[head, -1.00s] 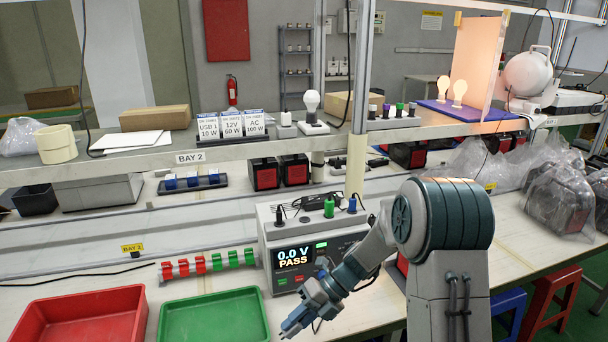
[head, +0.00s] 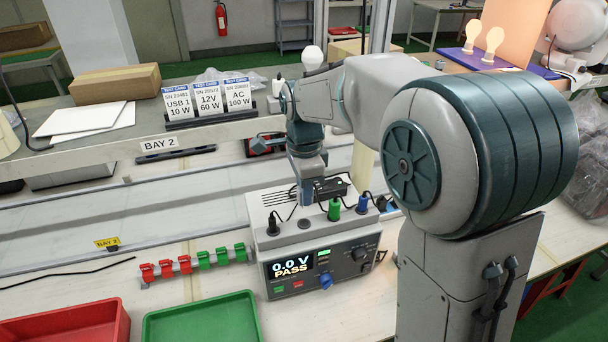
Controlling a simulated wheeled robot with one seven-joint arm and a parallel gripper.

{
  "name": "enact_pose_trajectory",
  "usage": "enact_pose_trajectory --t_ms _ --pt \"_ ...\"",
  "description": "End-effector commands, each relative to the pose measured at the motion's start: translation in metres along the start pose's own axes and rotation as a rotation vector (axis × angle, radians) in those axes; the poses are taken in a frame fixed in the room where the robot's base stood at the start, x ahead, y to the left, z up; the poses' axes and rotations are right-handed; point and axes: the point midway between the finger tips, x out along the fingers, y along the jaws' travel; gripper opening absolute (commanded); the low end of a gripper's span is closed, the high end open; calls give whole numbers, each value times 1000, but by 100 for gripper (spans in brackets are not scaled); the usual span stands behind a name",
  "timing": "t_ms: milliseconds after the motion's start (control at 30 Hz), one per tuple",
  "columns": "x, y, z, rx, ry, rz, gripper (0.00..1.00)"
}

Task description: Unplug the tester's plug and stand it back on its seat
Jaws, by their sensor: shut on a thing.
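The grey tester (head: 318,265) stands on the bench, its screen reading "0.0 V PASS". On its top stand a black plug (head: 272,228) at the left, a green plug (head: 334,210) and a blue plug (head: 363,203) at the right, with dark cables. A small round pale seat (head: 304,223) between the black and green plugs looks empty. My gripper (head: 308,198) points down at the rear of the tester's top, beside a black plug body (head: 331,188) with a cable. It is shut on this black plug; the fingertips and their contact are largely hidden.
The shelf with test cards (head: 208,98) and a light bulb (head: 312,57) runs behind, close to my arm. Red and green clips (head: 193,262), a red tray (head: 65,328) and a green tray (head: 202,320) lie left of the tester.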

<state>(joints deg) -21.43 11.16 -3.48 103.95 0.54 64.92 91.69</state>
Motion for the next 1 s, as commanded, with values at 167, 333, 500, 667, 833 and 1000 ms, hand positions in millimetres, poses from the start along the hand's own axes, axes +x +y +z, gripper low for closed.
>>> enact_pose_trajectory --t_ms 167,333,500,667,833,1000 --pt "6 0 2 -5 -1 -1 0" --pt "19 0 2 -3 -1 -1 0" --pt "36 0 1 -1 -1 0 0" --pt "52 0 0 1 -1 0 0" --pt "63 0 0 1 -1 0 0" --pt "66 0 0 1 -2 0 0"
